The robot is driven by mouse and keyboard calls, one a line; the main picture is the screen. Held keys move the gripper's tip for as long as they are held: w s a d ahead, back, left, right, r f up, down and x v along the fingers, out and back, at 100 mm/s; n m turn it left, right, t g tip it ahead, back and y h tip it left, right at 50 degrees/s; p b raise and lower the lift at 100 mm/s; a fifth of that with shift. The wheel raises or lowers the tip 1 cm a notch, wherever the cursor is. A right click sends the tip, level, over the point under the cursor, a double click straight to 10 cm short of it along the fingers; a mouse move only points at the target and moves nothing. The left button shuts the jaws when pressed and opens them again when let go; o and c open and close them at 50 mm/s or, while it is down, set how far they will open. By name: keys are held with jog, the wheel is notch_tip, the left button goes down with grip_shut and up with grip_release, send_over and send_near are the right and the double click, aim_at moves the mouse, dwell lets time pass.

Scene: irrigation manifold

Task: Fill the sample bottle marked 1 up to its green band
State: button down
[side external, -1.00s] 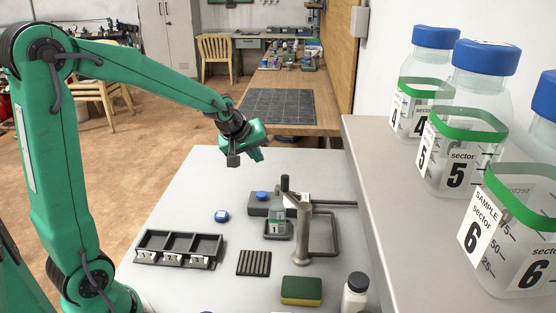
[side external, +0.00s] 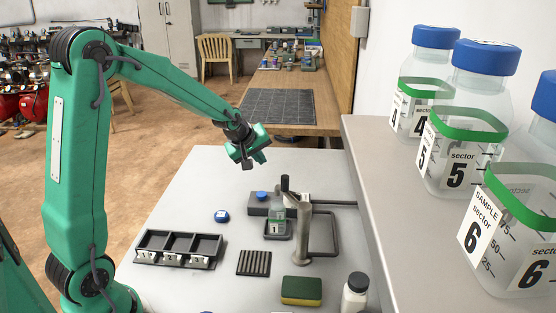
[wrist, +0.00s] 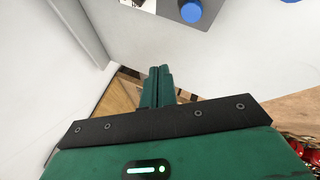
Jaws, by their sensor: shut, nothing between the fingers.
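Sample bottle 1 (side external: 277,219), clear with a green band and a white label, stands upright on a small dark tray behind and left of the grey metal post (side external: 304,232). A black knob (side external: 285,183) stands up just above and behind the bottle. My gripper (side external: 254,162) is shut and empty, in the air above the far part of the table, well clear of the bottle. Its closed green fingers also show in the wrist view (wrist: 159,85).
A blue cap (side external: 221,216) lies left of the bottle; another blue piece (side external: 261,196) tops a grey block. A three-slot rack (side external: 178,249), ribbed pad (side external: 254,262), sponge (side external: 301,291) and white bottle (side external: 355,295) stand nearer. Large bottles line the shelf (side external: 375,185) at right.

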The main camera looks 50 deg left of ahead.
jog(key=shift+f, duration=0.15)
send_near(263, 192)
jog(key=shift+w+a+f, duration=0.2)
jog(key=shift+w+f, duration=0.4)
jog(key=shift+w, duration=0.1)
jog(key=shift+w+a+f, duration=0.2)
jog(key=shift+w+f, duration=0.4)
jog(key=shift+w, duration=0.15)
jog(key=shift+w+a+f, duration=0.2)
jog(key=shift+w+f, duration=0.4)
jog(key=shift+w, duration=0.1)
jog(key=shift+a+f, duration=0.1)
jog(key=shift+f, duration=0.9)
dwell(4.4)
